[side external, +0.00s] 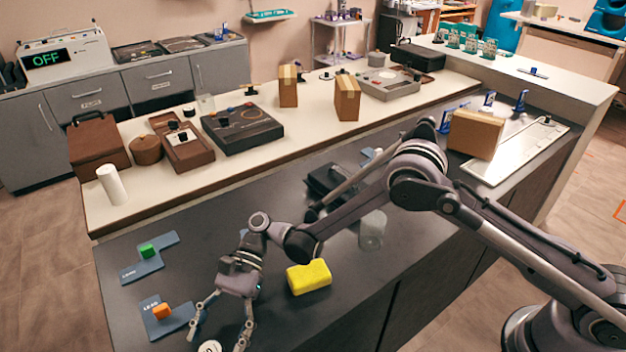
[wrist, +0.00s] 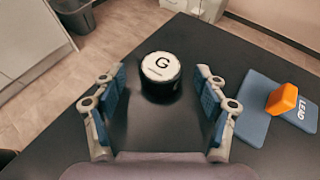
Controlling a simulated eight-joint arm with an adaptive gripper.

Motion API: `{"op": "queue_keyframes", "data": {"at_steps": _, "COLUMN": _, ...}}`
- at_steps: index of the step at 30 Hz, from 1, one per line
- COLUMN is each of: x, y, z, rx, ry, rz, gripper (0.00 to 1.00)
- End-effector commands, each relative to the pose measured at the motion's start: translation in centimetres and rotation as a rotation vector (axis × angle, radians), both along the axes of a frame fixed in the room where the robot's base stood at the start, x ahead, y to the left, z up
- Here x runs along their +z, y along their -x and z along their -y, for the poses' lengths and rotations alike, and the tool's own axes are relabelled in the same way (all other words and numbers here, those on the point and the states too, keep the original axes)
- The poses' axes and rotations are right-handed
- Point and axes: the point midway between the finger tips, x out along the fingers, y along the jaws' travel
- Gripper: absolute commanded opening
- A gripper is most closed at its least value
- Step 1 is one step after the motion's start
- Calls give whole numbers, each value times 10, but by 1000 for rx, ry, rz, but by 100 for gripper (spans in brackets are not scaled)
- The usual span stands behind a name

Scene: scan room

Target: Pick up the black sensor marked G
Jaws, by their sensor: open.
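The black sensor marked G (wrist: 161,74) is a short cylinder with a white top bearing a black G. In the wrist view it stands upright on the dark counter near its edge, ahead of my fingertips and between their lines. In the side external view only part of its white top (side external: 209,346) shows at the bottom edge. My gripper (side external: 222,318) is open and empty, with its fingers pointing down toward the sensor. In the wrist view the blue-padded fingers of my gripper (wrist: 162,90) are spread wide on either side, apart from the sensor.
An orange block (side external: 162,312) sits on a blue plate marked LEAD (side external: 150,326), right of the sensor in the wrist view. A green block (side external: 147,251) sits on another blue plate (side external: 143,272). A yellow sponge-like block (side external: 309,277) lies nearby on the counter (side external: 205,255).

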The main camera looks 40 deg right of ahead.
Motion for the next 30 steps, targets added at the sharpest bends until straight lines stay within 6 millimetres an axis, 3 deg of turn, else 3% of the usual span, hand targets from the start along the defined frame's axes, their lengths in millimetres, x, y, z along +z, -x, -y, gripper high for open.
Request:
{"op": "queue_keyframes", "data": {"at_steps": 5, "x": -8, "y": 12, "z": -18, "rx": 1, "ry": 0, "rz": 0, "gripper": 73}}
{"op": "queue_keyframes", "data": {"at_steps": 12, "x": -10, "y": 14, "z": -20, "rx": 0, "ry": 0, "rz": 0, "gripper": 73}}
{"op": "queue_keyframes", "data": {"at_steps": 14, "x": -10, "y": 14, "z": -20, "rx": 0, "ry": 0, "rz": 0, "gripper": 58}}
{"op": "queue_keyframes", "data": {"at_steps": 19, "x": -10, "y": 14, "z": -20, "rx": 0, "ry": 0, "rz": 0, "gripper": 11}}
{"op": "queue_keyframes", "data": {"at_steps": 30, "x": -7, "y": 14, "z": -20, "rx": 0, "ry": 0, "rz": 0, "gripper": 11}}
